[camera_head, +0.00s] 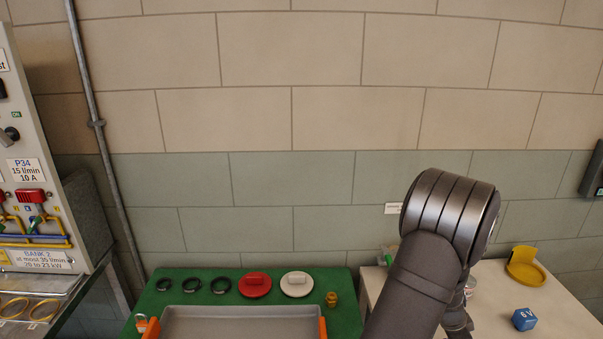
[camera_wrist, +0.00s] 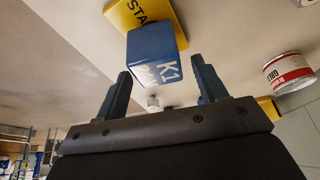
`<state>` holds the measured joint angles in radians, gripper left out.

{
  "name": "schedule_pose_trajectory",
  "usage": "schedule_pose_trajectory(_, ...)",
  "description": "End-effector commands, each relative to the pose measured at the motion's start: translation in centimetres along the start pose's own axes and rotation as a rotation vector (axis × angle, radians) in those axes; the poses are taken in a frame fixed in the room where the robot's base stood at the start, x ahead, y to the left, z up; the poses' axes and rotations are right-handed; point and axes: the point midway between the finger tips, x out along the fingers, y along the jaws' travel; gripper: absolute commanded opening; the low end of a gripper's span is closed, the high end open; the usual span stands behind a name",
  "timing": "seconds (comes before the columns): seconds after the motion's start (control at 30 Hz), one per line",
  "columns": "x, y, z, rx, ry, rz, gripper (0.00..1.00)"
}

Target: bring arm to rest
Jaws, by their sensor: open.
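My gripper (camera_wrist: 160,68) is open in the wrist view, with its two dark fingers spread apart. A blue cube (camera_head: 523,319) with white markings sits on that table to the right of the arm.
A green bench (camera_head: 170,298) holds a grey tray (camera_head: 240,325), black rings (camera_head: 192,285), a red disc (camera_head: 255,284) and a white disc (camera_head: 296,284). A yellow holder (camera_head: 525,268) stands on the pale table (camera_head: 570,310). A red-and-white can (camera_wrist: 288,73) shows in the wrist view. A panel (camera_head: 30,180) stands left.

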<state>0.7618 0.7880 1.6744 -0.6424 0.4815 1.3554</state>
Motion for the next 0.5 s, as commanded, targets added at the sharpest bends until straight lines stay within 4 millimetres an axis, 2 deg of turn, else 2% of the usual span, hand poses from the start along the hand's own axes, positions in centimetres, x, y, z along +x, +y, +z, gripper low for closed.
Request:
schedule_pose_trajectory(0.07, -1.4, 0.0, -0.6, 0.002, 0.002, -0.002, 0.65)
schedule_pose_trajectory(0.5, -5.0, 7.6, -3.7, 0.004, 0.0, 0.002, 0.65)
